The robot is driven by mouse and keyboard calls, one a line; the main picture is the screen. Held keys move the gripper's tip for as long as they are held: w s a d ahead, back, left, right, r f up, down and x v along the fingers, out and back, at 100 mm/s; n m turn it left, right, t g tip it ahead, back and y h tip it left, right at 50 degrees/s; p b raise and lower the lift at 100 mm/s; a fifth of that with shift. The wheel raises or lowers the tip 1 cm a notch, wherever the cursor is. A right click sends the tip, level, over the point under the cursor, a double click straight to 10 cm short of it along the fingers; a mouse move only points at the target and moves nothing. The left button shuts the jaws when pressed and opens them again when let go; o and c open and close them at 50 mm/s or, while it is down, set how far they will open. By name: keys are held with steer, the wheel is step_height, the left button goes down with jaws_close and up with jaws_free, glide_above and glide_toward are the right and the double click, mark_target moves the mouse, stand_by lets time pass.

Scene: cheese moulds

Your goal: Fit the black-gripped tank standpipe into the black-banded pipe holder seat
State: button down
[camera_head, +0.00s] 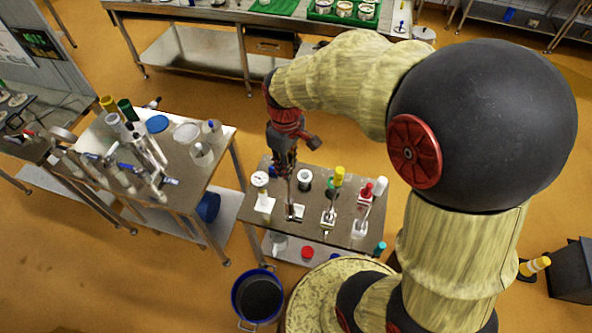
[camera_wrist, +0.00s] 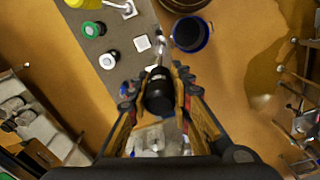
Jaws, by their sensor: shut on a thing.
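My gripper (camera_head: 284,172) is above the left part of the small dark-topped table (camera_head: 315,240). In the wrist view my gripper (camera_wrist: 160,100) is shut on the black grip of the standpipe (camera_wrist: 160,88). Its thin grey pipe appears to point down toward the table, but its lower end is hard to make out. A white fitting with a dark middle (camera_head: 305,178) stands just right of the gripper; it also shows in the wrist view (camera_wrist: 108,61). I cannot tell which one is the black-banded seat.
A gauge on a white base (camera_head: 262,192) stands at the table's left. A yellow-topped piece (camera_head: 338,177) and a red-topped piece (camera_head: 366,190) stand to the right. A dark blue bucket (camera_head: 258,296) is on the floor in front. A crowded table (camera_head: 220,150) is at left.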

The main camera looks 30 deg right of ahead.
steer(key=w+d+f, duration=0.4)
steer(key=d+f, duration=0.1)
steer(key=f, duration=0.5)
steer(key=shift+w+d+p, duration=0.25)
steer(key=shift+w+p, duration=0.05)
steer(key=shift+p, duration=0.05)
steer(key=shift+f, duration=0.15)
steer(key=c, duration=1.6)
jaws_free()
